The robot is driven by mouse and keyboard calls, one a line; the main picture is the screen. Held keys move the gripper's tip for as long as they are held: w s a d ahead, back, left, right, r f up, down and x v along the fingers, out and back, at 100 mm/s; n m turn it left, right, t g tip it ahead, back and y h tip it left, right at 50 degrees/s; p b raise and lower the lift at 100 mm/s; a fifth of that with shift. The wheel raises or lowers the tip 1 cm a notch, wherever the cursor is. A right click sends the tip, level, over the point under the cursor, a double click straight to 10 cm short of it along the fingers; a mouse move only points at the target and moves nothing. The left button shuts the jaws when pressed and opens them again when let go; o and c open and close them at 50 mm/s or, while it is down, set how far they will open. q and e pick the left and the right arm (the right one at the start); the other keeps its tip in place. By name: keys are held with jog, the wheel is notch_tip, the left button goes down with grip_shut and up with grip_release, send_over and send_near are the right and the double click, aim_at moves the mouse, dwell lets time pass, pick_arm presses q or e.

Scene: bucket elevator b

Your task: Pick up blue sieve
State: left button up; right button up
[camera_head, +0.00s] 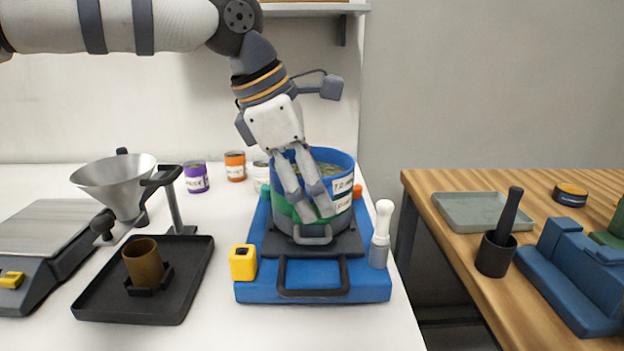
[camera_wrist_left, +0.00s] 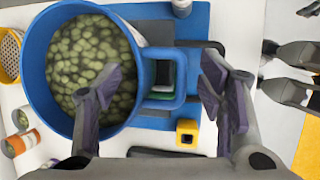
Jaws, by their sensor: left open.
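The blue sieve (camera_head: 344,178) is the top ring of a stack on a blue base. It holds many green pellets. In the left wrist view the sieve (camera_wrist_left: 31,62) fills the left side, with its loop handle (camera_wrist_left: 179,88) sticking out to the right. A green ring (camera_head: 283,206) and a grey ring show below it. My left gripper (camera_head: 318,216) is open and points down at the front of the stack. In the left wrist view its fingers (camera_wrist_left: 160,68) are spread, with the handle between them. I cannot tell whether they touch it.
The blue base (camera_head: 262,292) carries a yellow block (camera_head: 243,262) and a white-handled tool (camera_head: 382,228). A funnel stand with a black tray (camera_head: 190,290) and a scale (camera_head: 45,235) stand left. Small jars stand behind. A wooden table (camera_head: 440,190) is at right, across a gap.

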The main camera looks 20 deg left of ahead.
pick_arm(q)
jog(key=c, duration=1.4)
jog(key=shift+c, duration=0.2)
jog(key=shift+r, duration=0.2)
